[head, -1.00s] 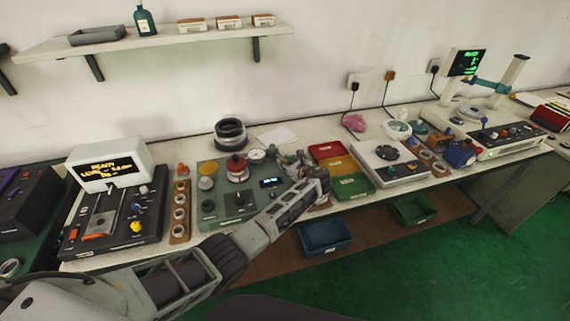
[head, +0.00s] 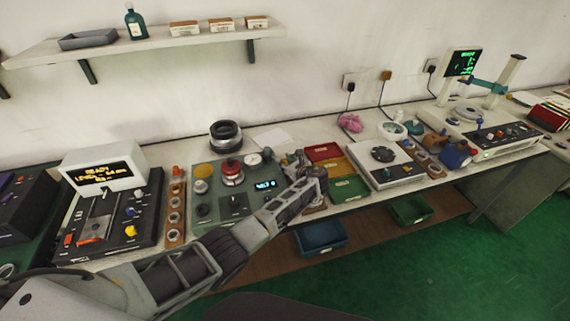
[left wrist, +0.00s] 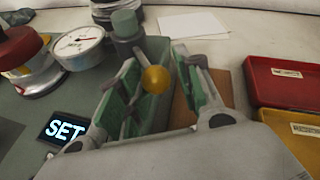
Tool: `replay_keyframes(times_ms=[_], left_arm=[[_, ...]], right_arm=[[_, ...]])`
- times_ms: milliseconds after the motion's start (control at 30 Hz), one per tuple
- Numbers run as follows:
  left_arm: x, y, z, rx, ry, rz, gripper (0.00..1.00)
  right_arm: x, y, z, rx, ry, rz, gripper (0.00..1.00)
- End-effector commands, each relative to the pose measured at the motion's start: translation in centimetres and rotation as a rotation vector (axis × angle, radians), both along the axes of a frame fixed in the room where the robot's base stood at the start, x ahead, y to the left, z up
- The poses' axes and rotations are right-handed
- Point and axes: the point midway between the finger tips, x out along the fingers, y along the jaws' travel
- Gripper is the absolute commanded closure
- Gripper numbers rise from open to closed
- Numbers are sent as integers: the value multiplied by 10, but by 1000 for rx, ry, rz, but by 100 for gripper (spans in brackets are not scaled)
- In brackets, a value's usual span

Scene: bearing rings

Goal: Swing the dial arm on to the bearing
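The gauge station (head: 204,212) is a grey-green plate with a red-topped bearing stack (head: 232,172), which also shows at the left edge of the left wrist view (left wrist: 20,52). A white-faced dial (head: 253,160) sits beside the stack near a grey-green post (left wrist: 125,24); the dial is clear in the left wrist view (left wrist: 78,46). My left gripper (head: 288,163) is at the station's right side. Its green-padded fingers (left wrist: 160,85) are open, with a yellow ball knob (left wrist: 155,80) between them. My right gripper is out of view.
A display (left wrist: 64,130) on the station reads SET. Red (head: 323,152), yellow and green trays stand right of the gripper. A rack of rings (head: 175,207) stands left of the station, and dark rings (head: 226,136) stand behind it.

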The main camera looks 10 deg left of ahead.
Motion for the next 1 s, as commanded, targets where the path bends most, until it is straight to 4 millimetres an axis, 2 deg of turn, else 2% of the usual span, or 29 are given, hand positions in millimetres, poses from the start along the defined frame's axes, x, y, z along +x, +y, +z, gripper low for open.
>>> replay_keyframes(times_ms=[33,100,133,667,1000], left_arm=[[4,-3,9,1,-16,-7,61],[4,-3,9,1,-15,-7,52],[4,-3,8,1,-14,-6,51],[1,-1,3,2,-4,0,51],[-9,-10,7,1,-4,0,51]], right_arm=[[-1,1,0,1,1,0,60],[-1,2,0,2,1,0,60],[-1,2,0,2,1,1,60],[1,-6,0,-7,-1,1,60],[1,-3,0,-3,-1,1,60]])
